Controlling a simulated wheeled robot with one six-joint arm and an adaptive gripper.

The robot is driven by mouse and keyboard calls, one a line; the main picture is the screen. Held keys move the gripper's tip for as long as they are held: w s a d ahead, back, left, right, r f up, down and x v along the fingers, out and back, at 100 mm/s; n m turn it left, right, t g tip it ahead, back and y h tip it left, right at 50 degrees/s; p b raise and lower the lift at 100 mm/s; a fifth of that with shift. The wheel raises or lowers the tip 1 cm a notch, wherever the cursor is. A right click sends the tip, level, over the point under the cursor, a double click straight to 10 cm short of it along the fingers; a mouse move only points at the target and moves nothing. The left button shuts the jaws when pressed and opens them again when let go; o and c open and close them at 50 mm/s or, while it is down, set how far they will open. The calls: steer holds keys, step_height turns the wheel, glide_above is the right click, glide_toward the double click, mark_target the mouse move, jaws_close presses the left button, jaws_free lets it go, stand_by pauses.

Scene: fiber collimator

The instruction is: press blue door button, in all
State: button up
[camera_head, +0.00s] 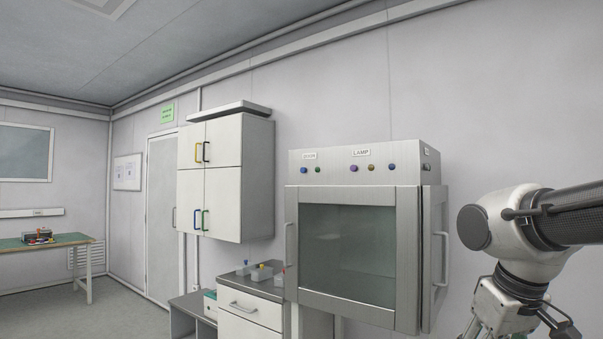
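The oven-like metal cabinet (408,262) has a sloped control panel on top with two groups of buttons. Under the left label, which seems to read DOOR, are a blue button (304,170) and a green button (317,169). Under the LAMP label are a purple button (354,167), a yellow-brown button (371,167) and another blue button (391,167). The cabinet's glass front door looks shut. My gripper (520,318) is at the lower right, right of the cabinet and below the panel, apart from the buttons. Its fingertips are cut off by the frame.
A white wall cupboard (240,185) with coloured handles hangs left of the cabinet. Below it is a drawer unit (248,331) with small containers on top. A vertical handle (441,258) sticks out on the metal cabinet's right side. A green-topped table (30,244) stands far left.

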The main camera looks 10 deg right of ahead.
jaws_close()
steer(key=shift+s, duration=0.1)
stand_by(1.2)
